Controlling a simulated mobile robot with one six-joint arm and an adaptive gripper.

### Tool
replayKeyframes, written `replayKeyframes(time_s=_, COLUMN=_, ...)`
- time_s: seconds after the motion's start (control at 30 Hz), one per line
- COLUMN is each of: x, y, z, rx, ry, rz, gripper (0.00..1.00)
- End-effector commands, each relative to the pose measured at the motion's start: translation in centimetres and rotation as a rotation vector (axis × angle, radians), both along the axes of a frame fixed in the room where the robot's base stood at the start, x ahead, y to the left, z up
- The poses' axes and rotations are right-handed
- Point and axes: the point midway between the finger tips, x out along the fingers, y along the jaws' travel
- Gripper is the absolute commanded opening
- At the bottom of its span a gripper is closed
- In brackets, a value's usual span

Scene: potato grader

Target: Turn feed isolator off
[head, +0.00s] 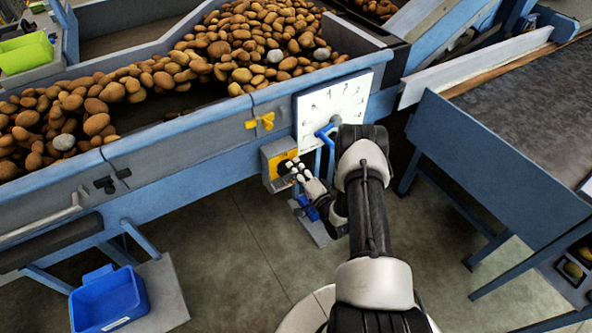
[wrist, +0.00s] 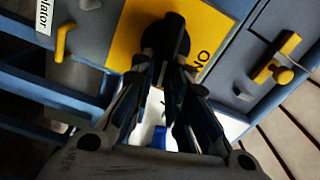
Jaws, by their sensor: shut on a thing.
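The feed isolator (head: 271,153) is a grey box with a yellow face on the side of the blue hopper frame. In the wrist view its yellow plate (wrist: 217,18) carries the word ON to the right of a black rotary handle (wrist: 174,30). My gripper (head: 289,167) is at the yellow face in the head view. In the wrist view my gripper (wrist: 170,68) is shut on the black handle, one finger on each side. The fingers hide the handle's lower part. The label at upper left is cut off, showing only "lator".
A white dial panel (head: 335,105) is just right of the isolator, close to my arm. Yellow latches (head: 262,122) sit above it on the potato hopper (head: 190,130). A blue bin (head: 108,298) stands lower left. A blue-sided table (head: 500,150) is at right.

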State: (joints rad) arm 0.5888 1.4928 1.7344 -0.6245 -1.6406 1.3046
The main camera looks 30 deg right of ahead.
Motion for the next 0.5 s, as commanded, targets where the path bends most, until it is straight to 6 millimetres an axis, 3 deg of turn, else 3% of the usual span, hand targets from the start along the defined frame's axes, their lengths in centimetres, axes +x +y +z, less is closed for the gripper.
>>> replayKeyframes(time_s=0.5, x=-0.03, y=0.00, z=-0.66, rx=0.220, ry=0.009, rz=0.001, gripper=0.00)
